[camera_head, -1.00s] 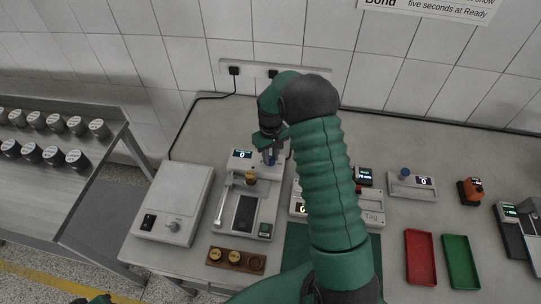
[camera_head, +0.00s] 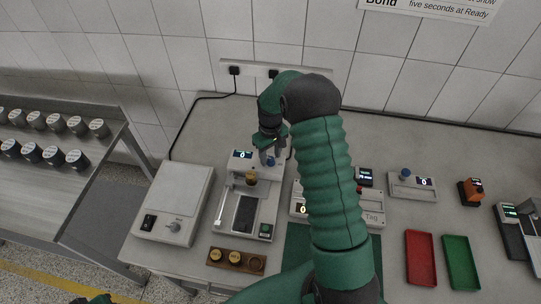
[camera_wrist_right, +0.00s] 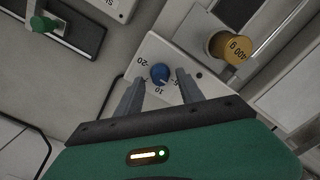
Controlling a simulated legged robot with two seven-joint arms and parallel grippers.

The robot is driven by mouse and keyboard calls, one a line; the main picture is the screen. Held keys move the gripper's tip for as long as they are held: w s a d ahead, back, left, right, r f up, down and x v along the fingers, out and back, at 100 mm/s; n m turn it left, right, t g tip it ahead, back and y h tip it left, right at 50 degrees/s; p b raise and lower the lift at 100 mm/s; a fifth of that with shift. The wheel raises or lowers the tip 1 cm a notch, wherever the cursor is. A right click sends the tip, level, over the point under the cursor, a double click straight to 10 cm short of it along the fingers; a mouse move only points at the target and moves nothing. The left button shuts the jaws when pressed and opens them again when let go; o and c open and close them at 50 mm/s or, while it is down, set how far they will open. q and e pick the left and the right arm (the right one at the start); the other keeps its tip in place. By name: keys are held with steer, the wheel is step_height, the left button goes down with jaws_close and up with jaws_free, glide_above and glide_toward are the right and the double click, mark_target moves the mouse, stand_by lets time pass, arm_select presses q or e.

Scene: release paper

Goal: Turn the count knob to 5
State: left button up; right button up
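The blue count knob (camera_wrist_right: 160,73) sits on a white panel (camera_wrist_right: 151,50) printed with 20, 10 and 5 in the right wrist view. In the head view the knob (camera_head: 269,161) is beside a small display (camera_head: 241,155) that reads 0. My right gripper (camera_wrist_right: 158,80) is open, with one finger on each side of the knob. A gap shows between each finger and the knob in that view; depth contact cannot be told. In the head view my right gripper (camera_head: 270,150) comes down over the knob from above. My left gripper is not clearly in view.
A brass weight (camera_wrist_right: 226,47) marked 400 g stands right of the knob in the wrist view. A white box (camera_head: 175,205) stands left of the machine. A wooden weight holder (camera_head: 237,261) lies in front. Red (camera_head: 420,257) and green (camera_head: 461,262) trays lie at the right.

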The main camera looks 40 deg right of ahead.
mark_target(271, 158)
steer(key=shift+s, duration=0.1)
step_height(271, 158, up, 17)
steer(key=b, duration=0.1)
steer(key=shift+f, duration=0.15)
stand_by(0.4)
steer(key=s+a+f+t, duration=0.1)
steer(key=s+a+f, duration=0.2)
steer(key=a, duration=0.4)
steer(key=s+a+f, duration=0.3)
steer(key=s+a, duration=0.3)
steer(key=a, duration=0.1)
steer(key=s+a+f+n+t, duration=0.1)
steer(key=s+a+f, duration=0.1)
steer(key=s+a, duration=0.3)
steer(key=a, duration=0.3)
steer(key=shift+f+t, duration=0.3)
steer(key=shift+f, duration=0.1)
steer(key=shift+s+d, duration=0.1)
steer(key=shift+d, duration=0.1)
